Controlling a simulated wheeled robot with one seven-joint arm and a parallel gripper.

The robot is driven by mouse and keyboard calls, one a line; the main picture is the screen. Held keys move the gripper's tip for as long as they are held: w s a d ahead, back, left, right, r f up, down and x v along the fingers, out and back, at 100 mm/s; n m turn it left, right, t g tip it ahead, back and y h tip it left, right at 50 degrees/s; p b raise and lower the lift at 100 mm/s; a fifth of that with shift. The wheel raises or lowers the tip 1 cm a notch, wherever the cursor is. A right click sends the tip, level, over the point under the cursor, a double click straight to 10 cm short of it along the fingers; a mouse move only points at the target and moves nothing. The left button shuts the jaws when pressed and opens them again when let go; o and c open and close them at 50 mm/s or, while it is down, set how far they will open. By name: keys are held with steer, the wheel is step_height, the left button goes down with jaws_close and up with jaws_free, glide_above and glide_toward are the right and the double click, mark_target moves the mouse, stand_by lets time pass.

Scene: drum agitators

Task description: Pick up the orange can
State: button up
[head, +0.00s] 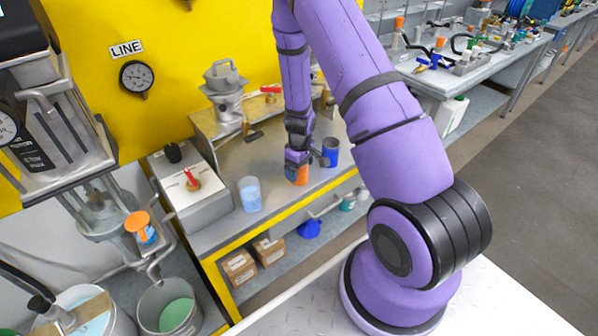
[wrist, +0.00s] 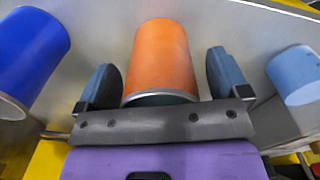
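The orange can (wrist: 162,55) stands between the two fingers of my gripper (wrist: 165,85) in the wrist view. A gap shows between the can and each finger, so my gripper is open around the can. In the head view the orange can (head: 298,174) is near the front edge of the grey bench, partly hidden by my gripper (head: 299,160), which comes down over it from above.
A blue can (head: 330,152) stands close on the right, and a light blue can (head: 250,194) stands to the left. A grey box with a red-handled valve (head: 192,190) sits at the bench's left end. The bench has a yellow front edge (head: 290,212).

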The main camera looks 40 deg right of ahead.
steer(key=c, duration=0.9)
steer(key=shift+c, duration=0.2)
steer(key=shift+r, duration=0.1)
